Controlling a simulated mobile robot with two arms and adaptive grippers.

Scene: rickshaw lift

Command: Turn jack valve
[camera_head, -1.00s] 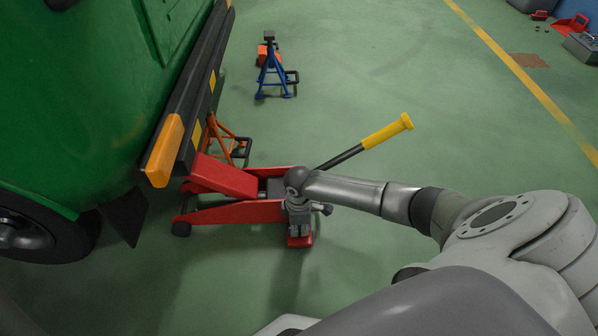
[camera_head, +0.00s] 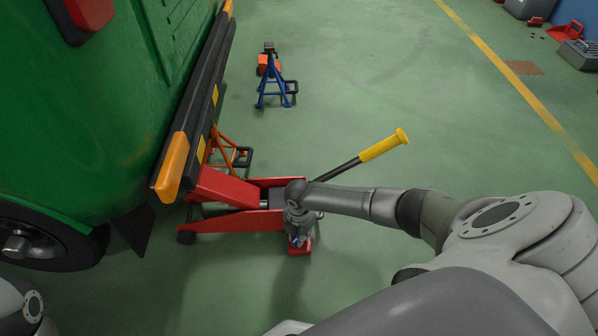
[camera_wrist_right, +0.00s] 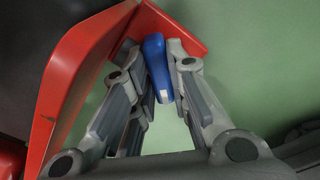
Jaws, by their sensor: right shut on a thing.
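The red floor jack (camera_head: 235,218) stands on the floor with its front end under the bumper of the green vehicle (camera_head: 90,120). Its long handle with a yellow grip (camera_head: 384,145) slants up to the right. My right gripper (camera_head: 298,230) points down at the rear end of the jack. In the right wrist view, the blue valve (camera_wrist_right: 157,66) sits between the two fingers of my right gripper (camera_wrist_right: 160,78), beside the red jack wall (camera_wrist_right: 70,75). The fingers are shut on it. My left gripper is not in view.
An orange jack stand (camera_head: 225,150) is beside the bumper (camera_head: 200,95). A blue jack stand (camera_head: 271,78) stands farther back. A wheel (camera_head: 40,235) is at left. The green floor to the right of the stands is mostly clear.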

